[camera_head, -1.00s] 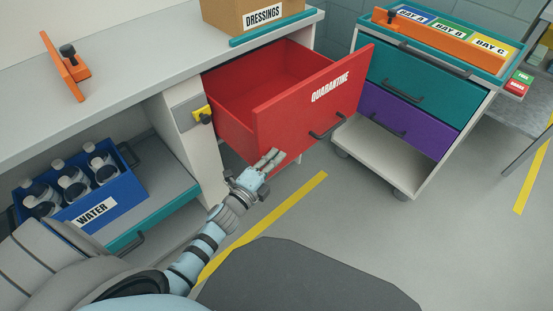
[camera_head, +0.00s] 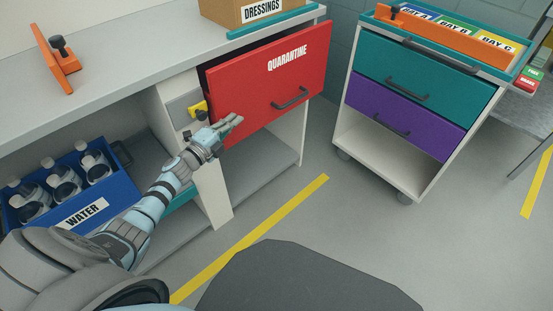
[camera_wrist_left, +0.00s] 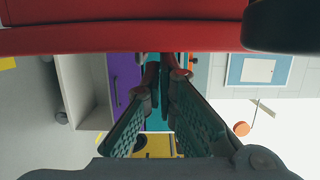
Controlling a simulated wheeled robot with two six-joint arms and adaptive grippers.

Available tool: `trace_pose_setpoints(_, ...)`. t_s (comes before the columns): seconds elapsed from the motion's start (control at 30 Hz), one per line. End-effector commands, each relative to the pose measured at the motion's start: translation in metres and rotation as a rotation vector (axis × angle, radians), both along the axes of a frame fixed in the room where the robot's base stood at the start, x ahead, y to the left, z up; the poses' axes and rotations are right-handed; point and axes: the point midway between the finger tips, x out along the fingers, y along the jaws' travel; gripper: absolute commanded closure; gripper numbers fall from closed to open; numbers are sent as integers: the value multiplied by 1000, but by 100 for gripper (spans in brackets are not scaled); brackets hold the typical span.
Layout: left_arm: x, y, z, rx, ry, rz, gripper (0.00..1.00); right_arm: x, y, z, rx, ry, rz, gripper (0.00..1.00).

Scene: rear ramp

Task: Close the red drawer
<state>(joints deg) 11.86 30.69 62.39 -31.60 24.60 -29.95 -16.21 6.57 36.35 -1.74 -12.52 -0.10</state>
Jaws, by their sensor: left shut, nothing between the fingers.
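In the left wrist view, the shut fingers (camera_wrist_left: 168,72) are beside the red drawer front (camera_wrist_left: 120,38), which fills the top. My right gripper is not in view.
A yellow latch (camera_head: 197,110) sits on the panel left of the drawer. A blue WATER crate (camera_head: 119,196) of bottles is at lower left. A cart with teal (camera_head: 445,77) and purple (camera_head: 412,130) drawers stands right. The floor between is clear.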

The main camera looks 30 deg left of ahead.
Motion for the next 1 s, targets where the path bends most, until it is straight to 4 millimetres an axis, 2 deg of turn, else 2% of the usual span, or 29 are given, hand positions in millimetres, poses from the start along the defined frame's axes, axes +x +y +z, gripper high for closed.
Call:
trace_pose_setpoints(0.23, 1, 6, 0, 1, 1, 1, 100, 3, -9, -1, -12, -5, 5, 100)
trace_pose_setpoints(0.57, 1, 4, 0, 0, 1, 0, 100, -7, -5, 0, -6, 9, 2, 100)
trace_pose_setpoints(0.67, 0, -5, 2, -2, 1, -4, 100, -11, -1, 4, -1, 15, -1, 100)
trace_pose_setpoints(0.83, -4, -40, 4, -4, 2, -15, 100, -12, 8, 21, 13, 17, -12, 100)
trace_pose_setpoints(1.0, -57, -33, 0, 3, 7, -17, 100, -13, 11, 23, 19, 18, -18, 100)
